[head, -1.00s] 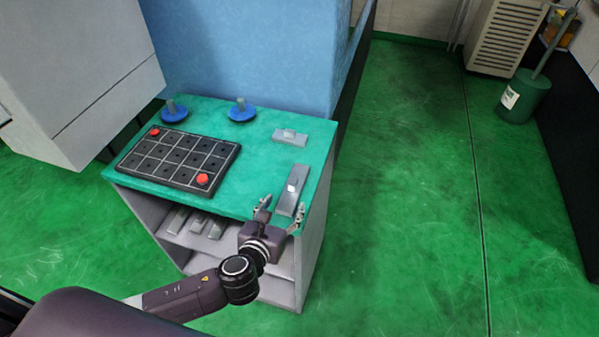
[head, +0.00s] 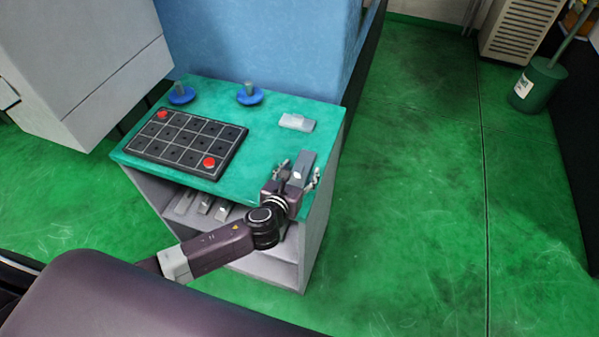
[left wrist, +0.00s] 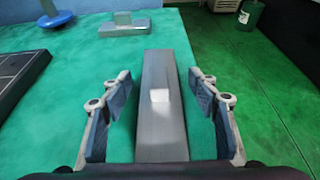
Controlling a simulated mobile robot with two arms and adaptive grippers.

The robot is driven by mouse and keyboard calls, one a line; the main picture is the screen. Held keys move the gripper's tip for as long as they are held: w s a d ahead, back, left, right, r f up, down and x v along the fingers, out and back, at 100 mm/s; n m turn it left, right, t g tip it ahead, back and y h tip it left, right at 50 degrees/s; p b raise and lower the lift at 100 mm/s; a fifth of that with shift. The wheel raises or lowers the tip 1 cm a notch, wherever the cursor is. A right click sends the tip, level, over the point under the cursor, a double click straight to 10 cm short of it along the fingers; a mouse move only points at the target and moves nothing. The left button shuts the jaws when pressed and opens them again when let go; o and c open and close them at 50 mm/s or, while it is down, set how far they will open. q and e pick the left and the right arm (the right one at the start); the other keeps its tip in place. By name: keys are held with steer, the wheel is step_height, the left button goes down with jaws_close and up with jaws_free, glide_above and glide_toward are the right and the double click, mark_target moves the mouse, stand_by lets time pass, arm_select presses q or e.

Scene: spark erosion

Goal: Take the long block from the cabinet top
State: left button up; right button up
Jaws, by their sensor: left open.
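My left gripper (head: 299,174) is open, with one finger on each side of the block's near part. In the left wrist view the long block (left wrist: 161,120) runs between the two open fingers (left wrist: 160,97), with a gap on both sides. The block's near end is hidden by the gripper. My right gripper is not in view.
A shorter grey block (head: 296,122) lies behind the long one. A black grid tray (head: 185,140) with red knobs and two blue discs (head: 249,96) (head: 181,96) stand on the cabinet top to the left. More grey bars (head: 204,204) lie on the shelf below.

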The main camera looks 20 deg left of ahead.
arm_select(q)
steer(key=c, duration=1.4)
steer(key=shift+r, duration=0.1)
jaws_close()
